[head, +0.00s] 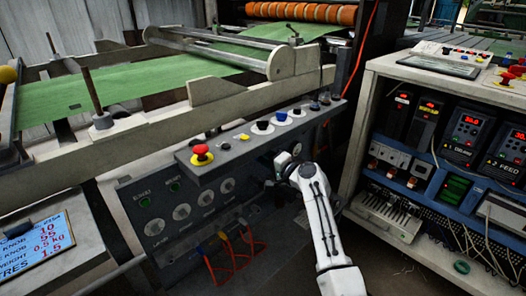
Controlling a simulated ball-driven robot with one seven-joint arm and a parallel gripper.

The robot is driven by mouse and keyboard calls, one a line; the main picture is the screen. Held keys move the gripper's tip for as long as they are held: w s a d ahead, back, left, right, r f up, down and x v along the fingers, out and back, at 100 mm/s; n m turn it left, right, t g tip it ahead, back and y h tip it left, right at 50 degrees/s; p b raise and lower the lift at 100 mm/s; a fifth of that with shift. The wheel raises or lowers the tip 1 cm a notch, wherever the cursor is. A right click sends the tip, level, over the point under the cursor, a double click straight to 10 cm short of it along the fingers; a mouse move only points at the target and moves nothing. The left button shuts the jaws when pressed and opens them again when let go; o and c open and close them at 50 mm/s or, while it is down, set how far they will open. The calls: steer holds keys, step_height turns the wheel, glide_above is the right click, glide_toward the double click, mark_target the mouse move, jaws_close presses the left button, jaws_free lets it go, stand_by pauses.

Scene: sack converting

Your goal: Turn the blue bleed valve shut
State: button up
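A small blue valve handle (242,222) sits at the right end of a short row low on the front of the grey control panel. A yellow handle (222,235) and a red handle (202,249) are to its left. Orange-red hoses loop down below the row. The blue handle's exact angle is too small to read. My gripper (278,170) is up and to the right of the blue handle, apart from it, in front of the panel's right part. Its fingers are small and dark against the panel, so I cannot tell whether they are open or shut.
The overhanging grey shelf (225,170) carries a red mushroom button (202,154) and several knobs. Round gauges (182,212) line the panel face. An open electrical cabinet (440,160) stands close on the right. Green sheet (130,80) runs over the machine behind.

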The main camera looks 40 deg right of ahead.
steer(key=shift+f+m+p, duration=0.1)
steer(key=shift+m+p, duration=0.55)
steer(key=shift+m, duration=0.45)
steer(key=o, duration=0.7)
steer(key=shift+s, duration=0.15)
steer(key=s+p, duration=0.2)
steer(key=s, duration=0.8)
steer(key=shift+s+d, duration=0.25)
steer(key=shift+s, duration=0.1)
